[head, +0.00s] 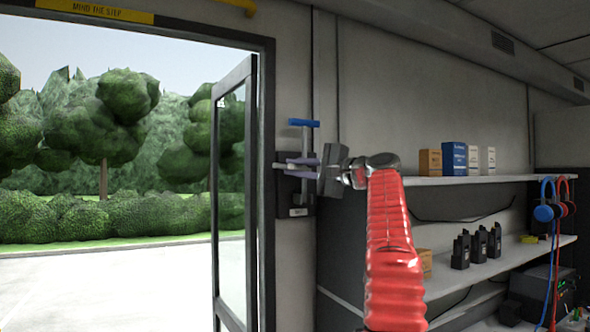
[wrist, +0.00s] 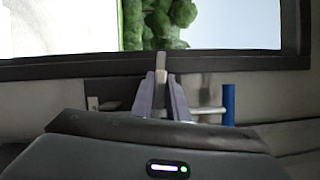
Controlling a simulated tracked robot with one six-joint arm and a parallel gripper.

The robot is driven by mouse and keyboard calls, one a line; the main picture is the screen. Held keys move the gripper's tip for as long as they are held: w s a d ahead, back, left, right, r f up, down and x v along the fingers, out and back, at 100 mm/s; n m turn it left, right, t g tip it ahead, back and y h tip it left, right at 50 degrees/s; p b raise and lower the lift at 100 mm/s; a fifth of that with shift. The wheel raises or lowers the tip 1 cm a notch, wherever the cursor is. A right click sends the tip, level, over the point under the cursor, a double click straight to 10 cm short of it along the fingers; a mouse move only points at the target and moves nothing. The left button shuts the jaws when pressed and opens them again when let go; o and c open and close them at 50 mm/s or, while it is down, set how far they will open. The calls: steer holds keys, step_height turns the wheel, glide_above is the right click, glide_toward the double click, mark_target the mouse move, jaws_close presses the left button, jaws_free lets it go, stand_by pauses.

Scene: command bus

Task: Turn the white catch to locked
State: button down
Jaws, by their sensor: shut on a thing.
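The white catch (wrist: 161,62) shows in the wrist view as a pale bar between my fingertips, its end reaching over the dark door frame. My gripper (wrist: 160,88), with its purple fingers, is shut on it. In the head view my gripper (head: 295,167) is at the dark plate (head: 302,200) beside the doorway, and the catch's pale end (head: 279,166) points left toward the frame. My fingers hide most of the catch. A small label (head: 299,212) is low on the plate; I cannot read it.
A blue-topped T-handle (head: 303,123) on a metal stem rises just above my fingers. The glazed door (head: 231,190) stands open at the left of the plate. Shelves (head: 480,181) with boxes, radios and headsets are at the right.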

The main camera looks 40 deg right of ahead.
steer(key=shift+w+a+f+n+g, duration=0.15)
steer(key=shift+n+g, duration=0.1)
steer(key=shift+n, duration=0.3)
steer(key=shift+s+d+f+n+g, duration=0.15)
steer(key=shift+n+g, duration=0.1)
steer(key=shift+n, duration=0.3)
steer(key=c, duration=1.8)
jaws_free()
steer(key=shift+w+a, duration=0.1)
steer(key=shift+o, duration=0.2)
steer(key=shift+r, duration=0.1)
steer(key=shift+s+r, duration=0.1)
steer(key=shift+s, duration=0.1)
steer(key=shift+s, duration=0.5)
steer(key=s+d, duration=0.1)
steer(key=s, duration=1.1)
steer(key=shift+s, duration=0.2)
steer(key=shift+d, duration=0.1)
